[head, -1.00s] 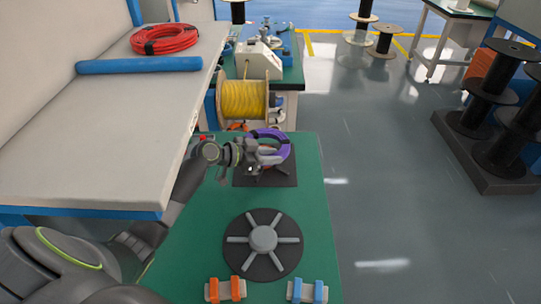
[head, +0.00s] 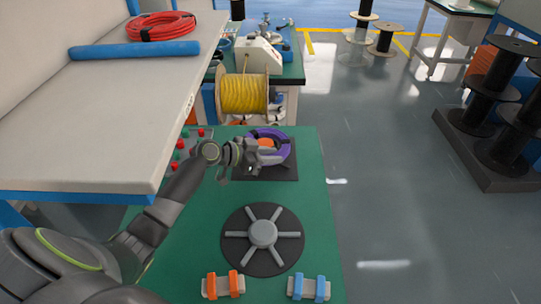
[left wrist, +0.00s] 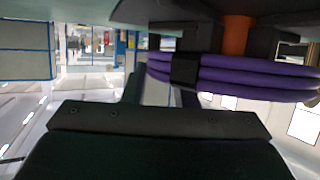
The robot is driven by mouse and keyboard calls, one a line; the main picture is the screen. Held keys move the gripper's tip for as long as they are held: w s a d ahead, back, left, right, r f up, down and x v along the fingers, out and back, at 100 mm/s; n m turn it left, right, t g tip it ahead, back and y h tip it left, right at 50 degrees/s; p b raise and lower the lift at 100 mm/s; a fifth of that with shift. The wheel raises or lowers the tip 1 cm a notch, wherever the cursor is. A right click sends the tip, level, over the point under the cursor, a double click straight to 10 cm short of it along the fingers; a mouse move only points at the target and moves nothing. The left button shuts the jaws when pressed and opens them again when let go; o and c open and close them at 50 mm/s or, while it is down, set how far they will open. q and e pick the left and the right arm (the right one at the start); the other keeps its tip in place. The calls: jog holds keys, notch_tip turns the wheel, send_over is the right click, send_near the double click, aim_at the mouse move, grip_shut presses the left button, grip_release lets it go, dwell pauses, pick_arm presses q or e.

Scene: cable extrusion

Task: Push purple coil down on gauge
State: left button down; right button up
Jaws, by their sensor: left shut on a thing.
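The purple coil (head: 284,149) is at the far end of the green table, over a dark square plate (head: 285,172). An orange post (head: 264,142), likely part of the gauge, shows inside the ring. My left gripper (head: 262,157) is at the coil's near left side, shut on it. In the left wrist view the purple coil (left wrist: 255,76) has a dark band around its strands, and the orange post (left wrist: 237,36) is close beside it. That view looks upside down. Whether the coil touches the plate is not clear. My right gripper is not in view.
A round black spoked disc (head: 263,238) lies nearer on the table, with orange clips (head: 222,286) and blue clips (head: 309,288) at the front. A yellow spool (head: 242,93) is behind the table. A grey shelf (head: 100,130) stands left; red and green buttons (head: 182,154) show beside it.

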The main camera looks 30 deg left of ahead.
pick_arm(q)
jog(key=shift+a+f+b, duration=0.1)
jog(key=shift+f+b, duration=0.1)
jog(key=shift+b, duration=0.15)
dwell(0.8)
jog(key=shift+r, duration=0.15)
dwell(1.1)
jog(key=shift+f+b, duration=0.25)
jog(key=shift+b, duration=0.55)
dwell(1.3)
jog(key=c, duration=1.4)
grip_release()
jog(key=shift+s, duration=0.1)
jog(key=o, duration=0.3)
jog(key=shift+r, duration=0.15)
